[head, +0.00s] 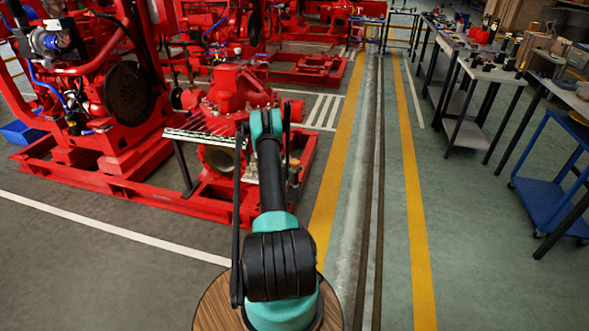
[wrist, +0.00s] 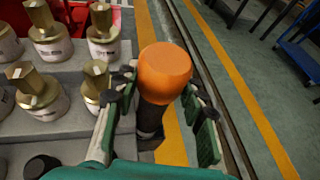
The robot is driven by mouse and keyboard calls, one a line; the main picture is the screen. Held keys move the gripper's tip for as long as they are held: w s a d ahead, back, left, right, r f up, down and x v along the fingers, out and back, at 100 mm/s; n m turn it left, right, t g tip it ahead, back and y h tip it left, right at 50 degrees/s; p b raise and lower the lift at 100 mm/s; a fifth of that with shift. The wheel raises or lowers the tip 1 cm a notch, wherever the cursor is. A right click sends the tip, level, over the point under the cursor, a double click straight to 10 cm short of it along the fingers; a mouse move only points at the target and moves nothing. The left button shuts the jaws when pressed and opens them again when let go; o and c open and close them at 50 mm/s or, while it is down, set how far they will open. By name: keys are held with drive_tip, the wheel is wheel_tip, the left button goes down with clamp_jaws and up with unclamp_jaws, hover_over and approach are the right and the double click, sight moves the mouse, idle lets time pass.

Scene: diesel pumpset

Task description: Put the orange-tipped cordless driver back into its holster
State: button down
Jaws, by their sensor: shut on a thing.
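The orange-tipped driver (wrist: 164,72) stands between the two fingers of my gripper (wrist: 160,92) in the wrist view. Its rounded orange end faces the camera, and a dark body shows below it. My gripper is shut on the driver, with a finger on each side. The driver's lower end is hidden beneath the orange end and the gripper. I cannot pick out the holster in either view. In the head view my arm hides the gripper, and I cannot make out the driver.
A grey surface (wrist: 75,125) at left in the wrist view bears several brass-topped white fittings (wrist: 50,45) close to the left finger. A dark round knob (wrist: 40,165) is near its front. Red pumpsets (head: 125,95) stand left; workbenches (head: 480,75) and a blue cart (head: 550,195) stand right.

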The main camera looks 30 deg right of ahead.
drive_tip(key=shift+f, duration=0.15)
drive_tip(key=c, duration=0.8)
unclamp_jaws()
wheel_tip(320, 180, up, 10)
idle(0.4)
